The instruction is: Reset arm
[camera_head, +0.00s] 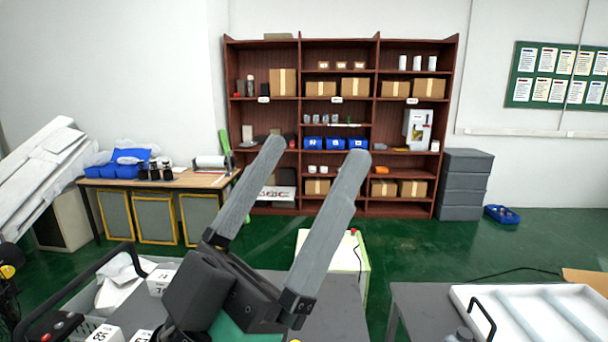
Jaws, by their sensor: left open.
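My left gripper (310,172) is raised in the lower middle of the head view. Its two long grey fingers point up and to the right, spread wide apart, with nothing between them. Its dark body covers part of the grey table (340,312) below it. My right gripper is not in view.
A grey basket (80,295) with white boxes (160,280) stands at the lower left. A white tray (475,293) with a black handle lies on a table at the lower right. A white-green cabinet (352,255) stands behind my gripper. Brown shelves (377,100) line the back wall.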

